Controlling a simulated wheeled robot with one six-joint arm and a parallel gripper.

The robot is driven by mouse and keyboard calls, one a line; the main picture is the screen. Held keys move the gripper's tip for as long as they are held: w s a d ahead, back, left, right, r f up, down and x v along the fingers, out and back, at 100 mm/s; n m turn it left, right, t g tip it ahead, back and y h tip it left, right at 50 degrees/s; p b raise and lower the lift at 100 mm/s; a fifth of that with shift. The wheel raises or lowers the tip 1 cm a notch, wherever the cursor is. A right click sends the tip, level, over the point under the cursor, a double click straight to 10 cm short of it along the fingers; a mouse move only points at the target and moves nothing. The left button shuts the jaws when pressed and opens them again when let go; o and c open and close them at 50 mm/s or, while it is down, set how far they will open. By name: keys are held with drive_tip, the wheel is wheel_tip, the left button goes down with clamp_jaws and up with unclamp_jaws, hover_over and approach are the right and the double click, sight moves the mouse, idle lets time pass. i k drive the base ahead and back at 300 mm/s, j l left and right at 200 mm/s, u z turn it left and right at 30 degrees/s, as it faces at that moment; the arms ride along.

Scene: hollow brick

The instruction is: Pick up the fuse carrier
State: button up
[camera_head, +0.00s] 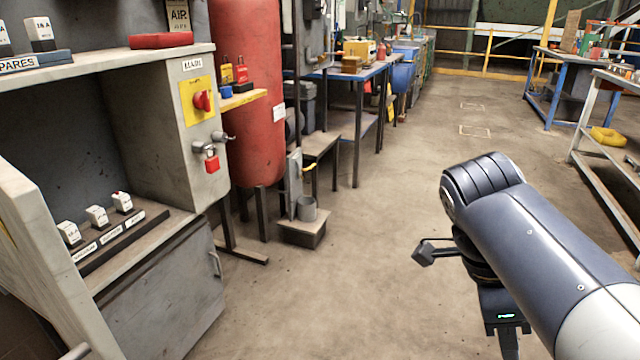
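Three white-and-black fuse carriers sit in a row on a dark strip with labels inside the open cabinet at left: the near one (69,233), the middle one (97,216) and the far one (122,202), which has a red mark on top. Two more similar pieces, one (40,33) whole and one (4,40) cut by the frame edge, stand on a blue tray marked SPARES (62,55) on the cabinet top. My gripper (507,342) hangs under my arm at lower right, far from all of them. Its fingertips are out of frame or unclear.
The grey cabinet (165,300) has a red rotary switch (203,101) and a red padlock (211,162) on its side. A red case (161,40) lies on top. A red tank (247,120) and a low block (303,232) stand beyond. The middle floor is clear.

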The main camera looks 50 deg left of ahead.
sight(122, 201)
drive_tip(key=i+j+u, duration=0.2)
drive_tip(key=u, duration=0.25)
drive_tip(key=i+u, duration=0.75)
drive_tip(key=u, duration=0.15)
drive_tip(key=i+l+u, duration=0.15)
drive_tip(key=i+u, duration=0.15)
drive_tip(key=u, duration=0.2)
drive_tip(key=i+j+u, duration=0.65)
drive_tip(key=i, duration=0.25)
drive_tip(key=i+j+u, duration=0.35)
drive_tip(key=i, duration=0.15)
drive_tip(key=i+j, duration=0.15)
drive_tip(key=j+z, duration=0.05)
drive_tip(key=j, duration=0.05)
